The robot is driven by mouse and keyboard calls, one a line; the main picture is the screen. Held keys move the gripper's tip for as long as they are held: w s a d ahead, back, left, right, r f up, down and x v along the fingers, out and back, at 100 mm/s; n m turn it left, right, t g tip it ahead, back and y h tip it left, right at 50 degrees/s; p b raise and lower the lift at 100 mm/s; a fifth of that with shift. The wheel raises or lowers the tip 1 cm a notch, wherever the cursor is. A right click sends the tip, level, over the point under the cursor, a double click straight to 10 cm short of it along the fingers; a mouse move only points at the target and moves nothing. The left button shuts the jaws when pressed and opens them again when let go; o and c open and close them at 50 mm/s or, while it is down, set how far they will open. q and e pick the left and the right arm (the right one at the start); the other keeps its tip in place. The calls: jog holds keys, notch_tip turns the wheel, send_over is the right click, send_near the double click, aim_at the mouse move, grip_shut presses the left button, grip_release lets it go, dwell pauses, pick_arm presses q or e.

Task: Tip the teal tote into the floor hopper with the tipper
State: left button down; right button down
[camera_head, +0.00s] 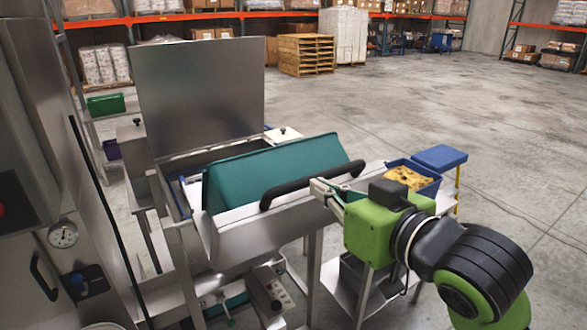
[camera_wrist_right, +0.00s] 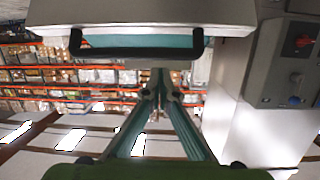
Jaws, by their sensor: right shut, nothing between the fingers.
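The teal tote (camera_head: 270,172) lies tilted in the steel tipper cradle (camera_head: 255,225), leaning towards the open steel floor hopper (camera_head: 205,155) on the left. What is inside the tote is hidden. A black bar handle (camera_head: 300,182) runs along the front of the cradle; it also shows in the right wrist view (camera_wrist_right: 140,50) below a strip of teal. My right gripper (camera_head: 326,192) is shut and empty close to the handle's right part; its fingertips meet just below the handle in the wrist view (camera_wrist_right: 158,82). I cannot tell whether they touch it. My left gripper is out of view.
The hopper's steel lid (camera_head: 197,92) stands raised behind it. A steel cabinet with a gauge (camera_head: 62,235) borders the left. A blue bin of yellow pieces (camera_head: 425,187) and a blue stool-like top (camera_head: 440,157) stand right of the tipper.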

jog(key=s+a+r+n, duration=0.1)
jog(key=s+r, duration=0.2)
jog(key=r, duration=0.2)
jog(key=p, duration=0.9)
send_over(288, 187)
jog(key=shift+w+a+f+y, duration=0.15)
jog(key=shift+w+f+y, duration=0.05)
jog(key=shift+f, duration=0.15)
jog(key=shift+w+a+f+y, duration=0.15)
jog(key=shift+f+y, duration=0.05)
jog(key=shift+f, duration=0.15)
jog(key=f, duration=0.3)
jog(key=shift+s+d+p, duration=0.3)
jog(key=shift+s+d+f, duration=0.25)
jog(key=shift+s+f, duration=0.15)
jog(key=shift+f, duration=0.05)
jog(key=shift+w+a, duration=0.15)
jog(key=shift+f, duration=0.1)
